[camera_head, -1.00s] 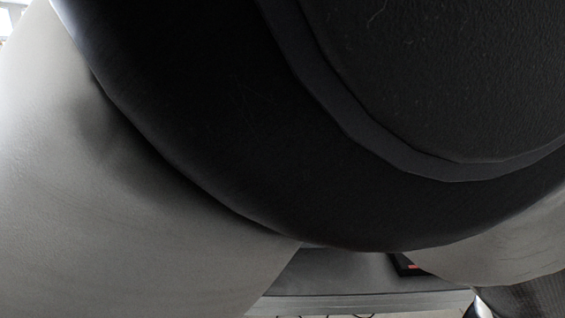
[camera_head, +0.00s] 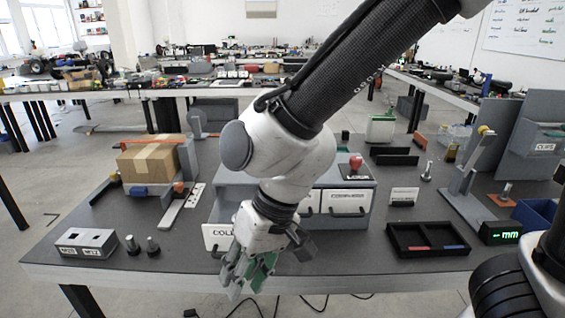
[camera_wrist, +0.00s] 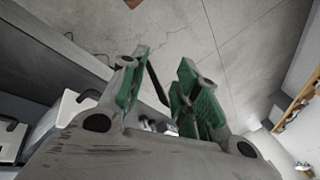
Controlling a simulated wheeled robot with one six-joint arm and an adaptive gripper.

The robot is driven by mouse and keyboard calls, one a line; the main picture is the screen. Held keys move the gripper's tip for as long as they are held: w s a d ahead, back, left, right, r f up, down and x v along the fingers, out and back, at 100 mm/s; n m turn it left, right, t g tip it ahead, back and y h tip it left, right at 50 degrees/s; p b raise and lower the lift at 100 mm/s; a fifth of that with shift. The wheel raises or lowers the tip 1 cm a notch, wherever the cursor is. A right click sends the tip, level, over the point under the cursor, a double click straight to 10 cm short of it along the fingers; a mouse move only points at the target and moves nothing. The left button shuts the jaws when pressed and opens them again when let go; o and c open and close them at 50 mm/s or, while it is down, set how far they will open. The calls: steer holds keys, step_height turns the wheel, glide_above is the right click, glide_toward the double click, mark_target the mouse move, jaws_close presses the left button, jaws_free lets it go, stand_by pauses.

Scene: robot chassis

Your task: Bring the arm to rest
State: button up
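My arm reaches down from the upper right of the head view. My gripper (camera_head: 250,272) hangs at the front edge of the table (camera_head: 400,272), in front of a grey drawer unit (camera_head: 215,205), and points downward. Its green-padded fingers stand apart with nothing between them. In the wrist view, my gripper (camera_wrist: 160,85) shows the two green fingers spread, with floor beyond them. My gripper hides part of the drawer front.
A cardboard box (camera_head: 150,160) stands at the left of the table. A black tray (camera_head: 427,240) lies at the front right, near a display (camera_head: 499,232). Open floor lies before the table.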

steer(key=w+d+r+t+h, duration=0.1)
steer(key=w+d+r, duration=0.2)
steer(key=d, duration=0.6)
steer(key=w+d+r+h, duration=0.1)
steer(key=w+d+r, duration=0.2)
steer(key=d, duration=0.6)
steer(key=w+d+r+t+h, duration=0.1)
steer(key=w+d+r, duration=0.1)
steer(key=d, duration=0.7)
steer(key=s+d+r+m+t, duration=0.1)
steer(key=d+r+m+t, duration=0.1)
steer(key=d, duration=0.6)
steer(key=s+d+r+m+t+h, duration=0.1)
steer(key=d+r+m, duration=0.3)
steer(key=d, duration=0.4)
steer(key=shift+r+m+t, duration=0.15)
steer(key=shift+m+t, duration=0.25)
steer(key=shift+m, duration=0.3)
